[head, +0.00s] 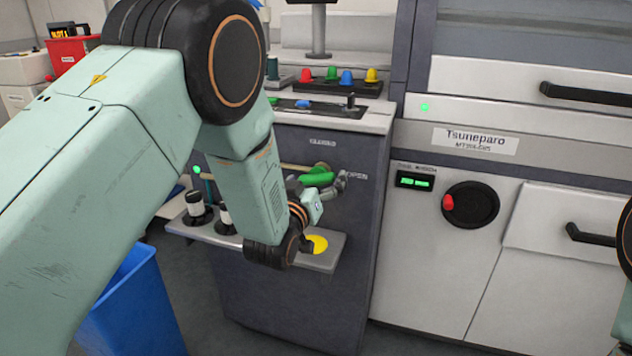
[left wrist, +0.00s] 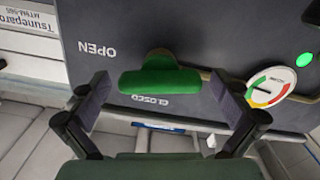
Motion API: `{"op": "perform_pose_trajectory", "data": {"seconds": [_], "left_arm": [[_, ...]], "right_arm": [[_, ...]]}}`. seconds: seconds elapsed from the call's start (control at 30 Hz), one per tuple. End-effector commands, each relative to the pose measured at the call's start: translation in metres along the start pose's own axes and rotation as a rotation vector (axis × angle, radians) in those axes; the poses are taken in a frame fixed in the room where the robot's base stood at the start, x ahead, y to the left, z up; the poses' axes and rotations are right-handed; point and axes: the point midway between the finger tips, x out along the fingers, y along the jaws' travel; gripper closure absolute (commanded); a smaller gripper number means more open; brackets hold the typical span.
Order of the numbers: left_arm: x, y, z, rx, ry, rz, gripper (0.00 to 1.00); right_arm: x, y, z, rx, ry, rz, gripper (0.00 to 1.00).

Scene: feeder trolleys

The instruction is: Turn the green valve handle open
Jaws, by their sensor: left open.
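The green valve handle (head: 317,177) is on the dark front panel of the cabinet, partly hidden by my left gripper in the head view. In the left wrist view the handle (left wrist: 160,77) lies across the middle, between the OPEN label (left wrist: 96,49) and the CLOSED label (left wrist: 150,99), which appear upside down. My left gripper (head: 332,187) is close in front of the handle. In the left wrist view my left gripper's fingers (left wrist: 163,88) are spread, one on each side of the handle. I see no clear contact. My right gripper is out of view.
A gauge (left wrist: 271,87) and a lit green lamp (left wrist: 304,60) are beside the handle. A shelf with a yellow button (head: 317,244) and black-and-white knobs (head: 196,208) juts out below. A blue bin (head: 130,305) stands at lower left. A grey machine (head: 440,270) stands right.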

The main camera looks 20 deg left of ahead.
Motion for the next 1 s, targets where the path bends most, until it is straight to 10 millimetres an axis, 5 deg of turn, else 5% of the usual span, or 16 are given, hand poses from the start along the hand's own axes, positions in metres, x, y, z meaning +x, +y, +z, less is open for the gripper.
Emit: {"op": "perform_pose_trajectory", "data": {"seconds": [0.13, 0.73, 1.0], "left_arm": [[-0.0002, -0.0001, 0.0000, 0.000, 0.000, 0.000, 0.02], [-0.0004, 0.0000, 0.0001, 0.000, 0.000, 0.000, 0.53], [-0.0005, 0.0002, -0.0007, 0.117, -0.002, 0.000, 0.53]], "right_arm": [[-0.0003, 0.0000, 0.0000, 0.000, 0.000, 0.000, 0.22], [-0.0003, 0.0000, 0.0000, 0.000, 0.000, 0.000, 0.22], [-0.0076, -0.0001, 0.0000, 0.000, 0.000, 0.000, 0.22]]}}
